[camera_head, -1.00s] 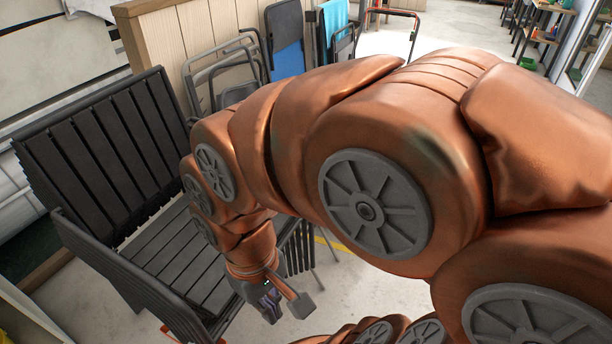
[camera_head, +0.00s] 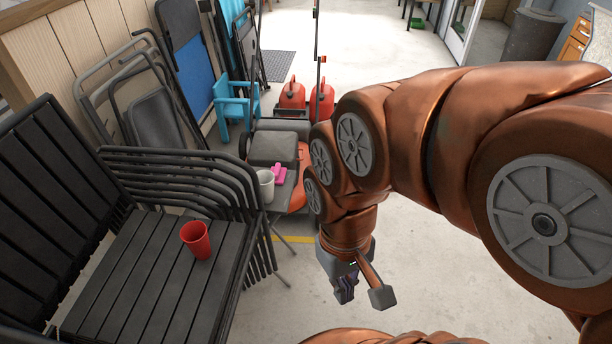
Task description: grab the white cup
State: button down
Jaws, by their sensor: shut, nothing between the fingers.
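The white cup (camera_head: 265,186) stands upright beyond the stacked chairs, beside a pink object, on what looks like a small dark surface. Its lower part is partly hidden by the chair armrests. My gripper (camera_head: 360,292) hangs over the bare floor to the right of the chairs, pointing down. It is shut and empty, and it is well apart from the cup, lower and to the right of it in the picture.
A red cup (camera_head: 196,240) stands on the seat of the dark slatted chairs (camera_head: 130,285). A pink object (camera_head: 279,173) is next to the white cup. Red fuel cans (camera_head: 291,94) and a blue small chair (camera_head: 235,105) are behind. Floor (camera_head: 440,290) around my gripper is clear.

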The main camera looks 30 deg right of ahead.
aim_at(266, 177)
jog(key=z, duration=0.1)
jog(key=k, duration=0.2)
jog(key=u, duration=4.2)
jog(key=k, duration=2.55)
jog(key=z, duration=0.5)
